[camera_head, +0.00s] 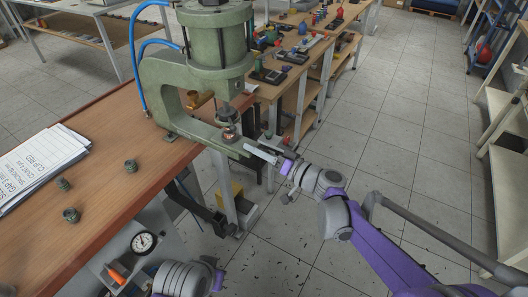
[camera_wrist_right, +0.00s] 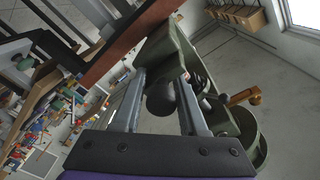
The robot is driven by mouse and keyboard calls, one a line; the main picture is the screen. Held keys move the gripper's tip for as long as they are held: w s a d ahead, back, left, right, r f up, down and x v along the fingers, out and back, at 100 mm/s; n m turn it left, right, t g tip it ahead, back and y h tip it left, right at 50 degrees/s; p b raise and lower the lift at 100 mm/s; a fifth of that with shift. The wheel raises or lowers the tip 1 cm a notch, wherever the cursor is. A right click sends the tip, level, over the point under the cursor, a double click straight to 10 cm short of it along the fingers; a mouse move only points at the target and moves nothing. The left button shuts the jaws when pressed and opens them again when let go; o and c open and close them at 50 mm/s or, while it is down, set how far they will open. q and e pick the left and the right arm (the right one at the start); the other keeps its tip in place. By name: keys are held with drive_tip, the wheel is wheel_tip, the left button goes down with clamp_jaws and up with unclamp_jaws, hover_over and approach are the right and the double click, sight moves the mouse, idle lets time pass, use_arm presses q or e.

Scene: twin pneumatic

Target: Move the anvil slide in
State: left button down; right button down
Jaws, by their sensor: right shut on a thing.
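The green pneumatic press (camera_head: 165,95) stands at the bench's right edge, with its anvil slide at its lower arm. A small copper-coloured part (camera_head: 229,131) sits under the ram. My right gripper (camera_head: 262,152) reaches in from the right to the front end of the press's lower arm. In the right wrist view, the right gripper (camera_wrist_right: 160,100) is shut on a dark round knob (camera_wrist_right: 162,99), which appears to be the slide's handle. The fingers partly hide the slide, so how far in it sits cannot be told. My left gripper is not in view.
The wooden bench (camera_head: 110,170) carries several small dark fittings (camera_head: 72,215) and a paper sheet (camera_head: 40,165). A gauge (camera_head: 144,241) sits on a panel below the bench edge. Blue hoses (camera_head: 137,60) run behind the press.

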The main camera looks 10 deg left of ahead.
drive_tip(key=shift+a+r, duration=0.15)
drive_tip(key=shift+r, duration=0.05)
drive_tip(key=c, duration=0.8)
unclamp_jaws()
drive_tip(key=shift+c, duration=0.2)
drive_tip(key=shift+o, duration=1.2)
drive_tip(key=shift+a, duration=0.15)
drive_tip(key=shift+f, duration=0.1)
drive_tip(key=v, duration=1)
drive_tip(key=shift+d, duration=0.4)
drive_tip(key=shift+s, duration=0.1)
